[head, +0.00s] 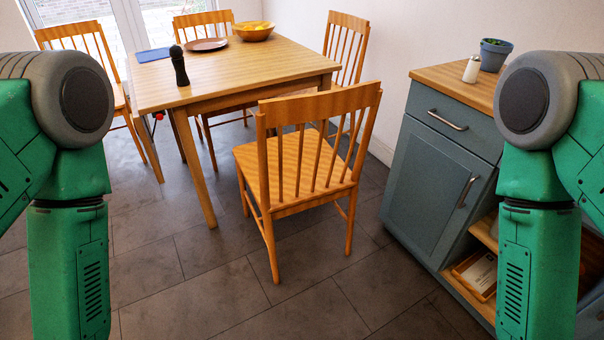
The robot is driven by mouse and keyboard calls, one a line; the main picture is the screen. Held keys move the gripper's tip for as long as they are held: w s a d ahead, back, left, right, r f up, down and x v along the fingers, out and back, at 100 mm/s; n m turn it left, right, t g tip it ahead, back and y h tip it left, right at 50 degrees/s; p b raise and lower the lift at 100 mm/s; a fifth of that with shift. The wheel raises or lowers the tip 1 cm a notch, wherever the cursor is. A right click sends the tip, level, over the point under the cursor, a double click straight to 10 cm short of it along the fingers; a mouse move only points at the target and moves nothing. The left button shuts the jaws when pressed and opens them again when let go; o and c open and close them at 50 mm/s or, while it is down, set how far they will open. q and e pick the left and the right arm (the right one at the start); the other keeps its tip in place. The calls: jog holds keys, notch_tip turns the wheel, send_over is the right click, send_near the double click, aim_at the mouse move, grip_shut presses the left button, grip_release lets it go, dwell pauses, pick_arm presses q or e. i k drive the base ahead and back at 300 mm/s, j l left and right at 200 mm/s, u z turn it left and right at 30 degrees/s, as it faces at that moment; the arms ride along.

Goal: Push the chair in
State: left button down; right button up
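A wooden chair (296,178) with a slatted back stands upright at the near right corner of the wooden table (215,75). Its back faces me and it is turned at an angle to the table. Its seat is mostly outside the table's near edge. My green left and right arms come down at the two sides of the head view. Both arms are apart from the chair. Their lower ends run out of the bottom of the picture, so neither gripper shows.
More chairs (347,45) stand around the table's other sides. A pepper mill (179,66), a plate (206,44) and a bowl (254,31) are on the table. A blue-grey cabinet (424,172) stands right of the chair. The tiled floor (215,290) before the chair is clear.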

aim_at(292, 172)
jog(key=i+j+z, duration=0.1)
jog(key=j, duration=0.3)
jog(key=i+j+z, duration=0.15)
jog(key=i+j, duration=0.15)
jog(key=j, duration=0.15)
jog(key=i+j+z, duration=0.1)
jog(key=j, duration=0.35)
jog(key=i+j+z, duration=0.15)
jog(key=j, duration=0.3)
jog(key=i+j+z, duration=0.1)
jog(key=j, duration=0.35)
jog(key=i+j+z, duration=0.15)
jog(key=j, duration=0.35)
jog(key=i+j+z, duration=0.1)
jog(key=j, duration=0.4)
